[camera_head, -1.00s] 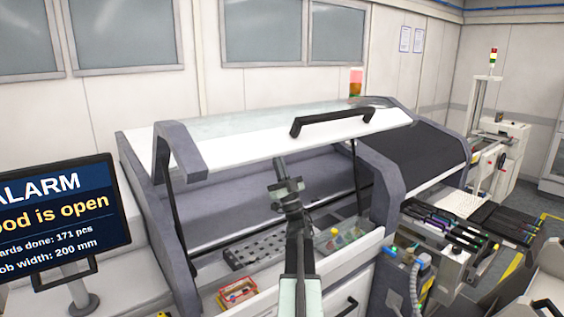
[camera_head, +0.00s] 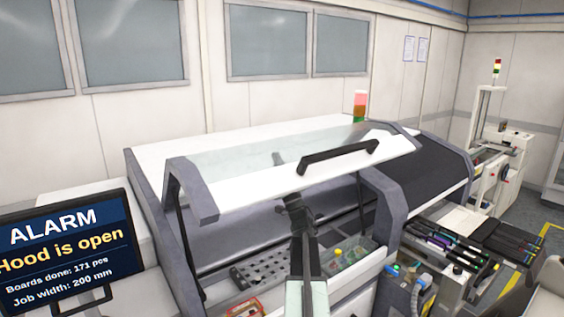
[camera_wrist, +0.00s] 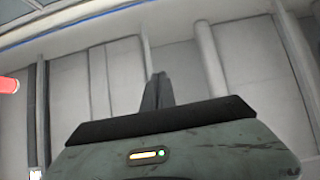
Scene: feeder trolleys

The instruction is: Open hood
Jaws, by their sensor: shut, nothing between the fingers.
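The hood (camera_head: 250,197) of the machine stands partly raised. It has a white front strip, a clear glass panel and grey side ends. Its black handle (camera_head: 338,157) runs across the front strip. My gripper (camera_head: 278,158) seems to be behind the front strip, with its tip showing through the glass and my wrist below the hood's lower edge. Whether it touches the hood is unclear. In the wrist view, the fingers (camera_wrist: 158,92) are together and empty, pointing towards the wall. A monitor (camera_head: 65,250) reads "ALARM, Hood is open".
Inside the machine lie a perforated grey plate (camera_head: 265,270) and small coloured parts (camera_head: 345,258). A red lamp (camera_head: 360,104) stands behind the hood. Feeders (camera_head: 445,245) jut out at the right. A wall with windows (camera_head: 265,40) is behind.

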